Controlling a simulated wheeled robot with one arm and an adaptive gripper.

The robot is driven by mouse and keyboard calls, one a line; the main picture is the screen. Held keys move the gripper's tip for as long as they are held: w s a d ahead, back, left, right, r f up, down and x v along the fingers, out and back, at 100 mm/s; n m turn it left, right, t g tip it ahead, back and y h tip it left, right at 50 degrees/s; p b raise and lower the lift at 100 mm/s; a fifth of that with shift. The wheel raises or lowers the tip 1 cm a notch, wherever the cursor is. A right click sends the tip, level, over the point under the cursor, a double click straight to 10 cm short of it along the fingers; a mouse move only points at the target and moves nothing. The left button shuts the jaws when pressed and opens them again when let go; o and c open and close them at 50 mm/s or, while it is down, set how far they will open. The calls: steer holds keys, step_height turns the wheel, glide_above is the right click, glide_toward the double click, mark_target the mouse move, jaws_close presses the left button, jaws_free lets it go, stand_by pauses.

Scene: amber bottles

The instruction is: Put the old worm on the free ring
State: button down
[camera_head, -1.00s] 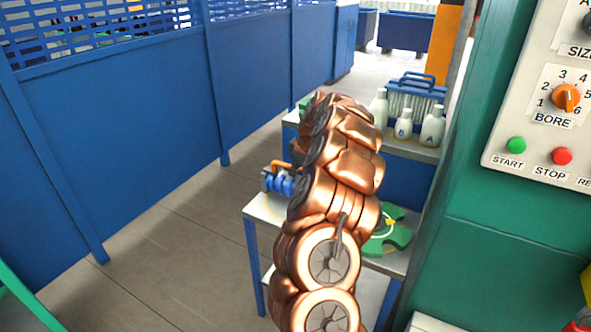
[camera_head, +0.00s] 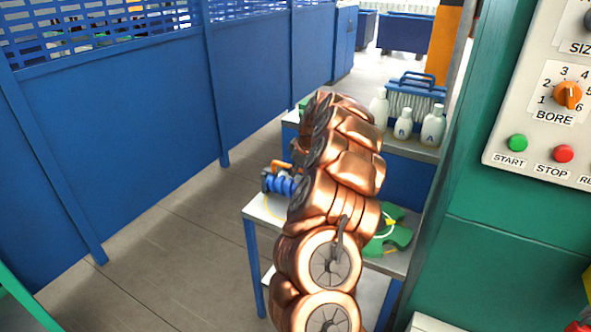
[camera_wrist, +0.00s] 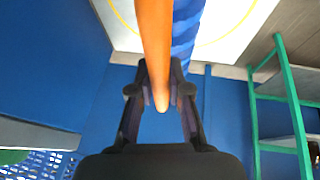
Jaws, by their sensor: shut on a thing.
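The worm (camera_head: 280,184) is a blue, ribbed piece with an orange handle (camera_head: 279,164). It is at the left edge of a pale table top, partly hidden behind my copper arm. In the wrist view the orange handle (camera_wrist: 155,50) runs between the fingers of my gripper (camera_wrist: 161,100), which is shut on it. The blue ribbed body (camera_wrist: 186,30) shows just behind. A thin yellow ring (camera_wrist: 232,36) curves on the pale surface beyond the worm. I cannot tell whether the worm touches the table. In the head view my arm hides most of the gripper.
A green curved piece (camera_head: 398,238) with a yellowish part lies on the table (camera_head: 262,212) right of my arm. White bottles (camera_head: 432,125) and a blue-handled crate (camera_head: 415,95) stand on a shelf behind. A blue partition (camera_head: 120,130) is left; a green machine (camera_head: 510,230) is right.

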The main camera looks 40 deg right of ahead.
steer(key=shift+f+b, duration=0.25)
steer(key=shift+b, duration=0.1)
stand_by(0.3)
steer(key=c, duration=1)
jaws_free()
steer(key=shift+c, duration=0.2)
steer(key=shift+f, duration=0.1)
steer(key=d+v, duration=0.1)
steer(key=v, duration=1.1)
steer(key=s+a+r+g+y+p, duration=0.1)
steer(key=s+a+r, duration=0.1)
steer(key=a, duration=0.9)
steer(key=s+a+r+p, duration=0.1)
steer(key=a+r, duration=0.2)
steer(key=a, duration=0.7)
steer(key=s+a+r+g+y+p, duration=0.1)
steer(key=s+a+r, duration=0.1)
steer(key=a, duration=0.9)
steer(key=s+a+g+p, duration=0.2)
steer(key=s+a+g, duration=0.1)
steer(key=s+a, duration=0.85)
steer(key=s+f+m+g+p, duration=0.1)
steer(key=s+f+m, duration=0.1)
steer(key=s, duration=0.6)
steer(key=s+f+m+h+p, duration=0.1)
steer(key=s, duration=0.8)
steer(key=shift+a+f+m+g, duration=0.4)
